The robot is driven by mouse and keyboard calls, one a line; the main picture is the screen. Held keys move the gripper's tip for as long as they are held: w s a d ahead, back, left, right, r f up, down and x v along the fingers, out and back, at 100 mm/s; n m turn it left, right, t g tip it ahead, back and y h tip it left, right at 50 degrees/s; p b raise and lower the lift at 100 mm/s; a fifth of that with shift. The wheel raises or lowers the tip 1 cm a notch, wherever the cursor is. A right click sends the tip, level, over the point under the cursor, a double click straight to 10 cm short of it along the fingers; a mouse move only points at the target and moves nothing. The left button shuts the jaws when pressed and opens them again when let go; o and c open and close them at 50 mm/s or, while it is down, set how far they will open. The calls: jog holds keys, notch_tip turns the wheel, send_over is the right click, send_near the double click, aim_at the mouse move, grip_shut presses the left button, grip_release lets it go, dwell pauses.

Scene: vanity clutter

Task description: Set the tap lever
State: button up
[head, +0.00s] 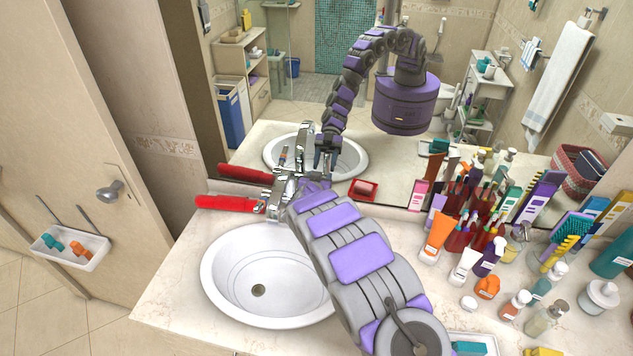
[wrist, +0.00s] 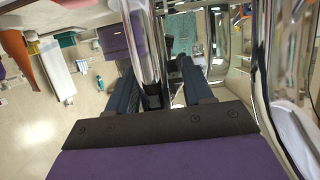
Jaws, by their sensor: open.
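The chrome tap (head: 277,190) stands behind the white sink basin. Its red lever (head: 230,203) points left, lying roughly level. The red bar above it is its reflection in the mirror. My gripper (head: 300,186) is at the tap, to the right of the lever, with its fingers partly hidden in the head view. In the wrist view my gripper (wrist: 157,75) has two dark fingers apart, and chrome tubing (wrist: 144,45) shows between them. More chrome (wrist: 262,60) passes close on the right. I cannot tell whether a finger touches the chrome. The red lever is not clear in the wrist view.
The basin (head: 215,275) is empty. A red soap dish (head: 363,190) sits by the mirror, right of the tap. Bottles, tubes and brushes crowd the right side, including an orange tube (head: 438,235). The mirror stands close behind the tap. The counter left of the basin is clear.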

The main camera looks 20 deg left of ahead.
jog(key=a+v, duration=0.1)
jog(key=v, duration=1.6)
jog(key=shift+d, duration=0.4)
jog(key=shift+s, duration=0.1)
jog(key=s+d+r+g+y+b, duration=0.1)
jog(key=s+d+g+b, duration=0.3)
jog(key=d, duration=0.4)
jog(key=s+d+r+g+b, duration=0.1)
jog(key=s+d+g, duration=0.2)
jog(key=s+d, duration=0.4)
jog(key=s+d+g+b, duration=0.1)
jog(key=s+d+g, duration=0.2)
jog(key=s+d, duration=0.3)
jog(key=s+d+g+h+b, duration=0.1)
jog(key=s+d, duration=0.6)
jog(key=s, duration=0.8)
jog(key=s+d+g+b, duration=0.2)
jog(key=s+d+g, duration=0.2)
jog(key=s, duration=0.7)
jog(key=shift+s+d+f+m+g+h+b, duration=0.2)
jog(key=shift+s+d+m+g+h+b, duration=0.15)
jog(key=shift+d, duration=0.85)
jog(key=shift+w, duration=0.1)
